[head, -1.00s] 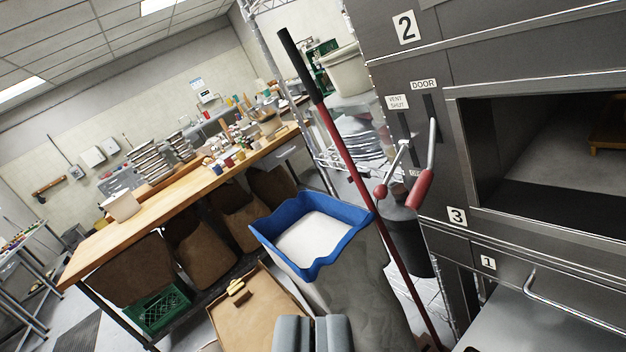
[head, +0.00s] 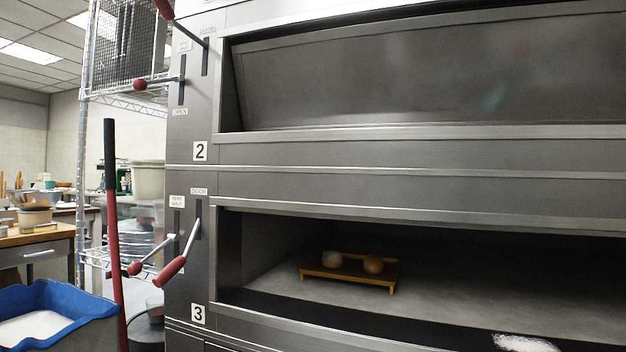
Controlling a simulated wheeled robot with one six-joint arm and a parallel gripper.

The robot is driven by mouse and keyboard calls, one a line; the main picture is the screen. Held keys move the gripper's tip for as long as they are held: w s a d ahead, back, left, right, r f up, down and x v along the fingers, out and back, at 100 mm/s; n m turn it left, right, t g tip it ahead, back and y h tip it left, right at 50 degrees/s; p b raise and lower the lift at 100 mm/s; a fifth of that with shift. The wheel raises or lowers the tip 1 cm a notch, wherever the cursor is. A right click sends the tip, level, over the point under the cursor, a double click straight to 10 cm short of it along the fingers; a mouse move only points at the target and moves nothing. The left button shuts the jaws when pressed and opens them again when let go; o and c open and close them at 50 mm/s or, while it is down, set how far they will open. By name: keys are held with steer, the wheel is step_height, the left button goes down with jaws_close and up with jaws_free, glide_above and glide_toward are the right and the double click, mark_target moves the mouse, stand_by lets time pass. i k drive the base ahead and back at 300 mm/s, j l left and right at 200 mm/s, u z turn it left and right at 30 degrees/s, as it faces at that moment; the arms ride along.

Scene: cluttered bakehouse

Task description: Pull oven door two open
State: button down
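The number 2 plate (head: 200,151) sits at the lower left of the upper oven deck. A grey door panel (head: 430,75) fills most of that deck's opening, with a dark gap at its slanted left edge. The deck's door lever (head: 190,31) slopes up to the left to a red grip (head: 165,8), cut by the top edge. Below it, a vent lever ends in a red knob (head: 140,85). My gripper is not in view.
The lower deck, marked 3 (head: 198,313), stands open with a small yellow-brown rack (head: 350,277) holding two round items. Its red-gripped door lever (head: 172,270) hangs down. A red-shafted pole (head: 114,240), blue-rimmed bin (head: 60,300) and wire shelving (head: 120,92) stand left of the oven.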

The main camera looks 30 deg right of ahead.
mark_target(563, 63)
steer(key=z, duration=1.75)
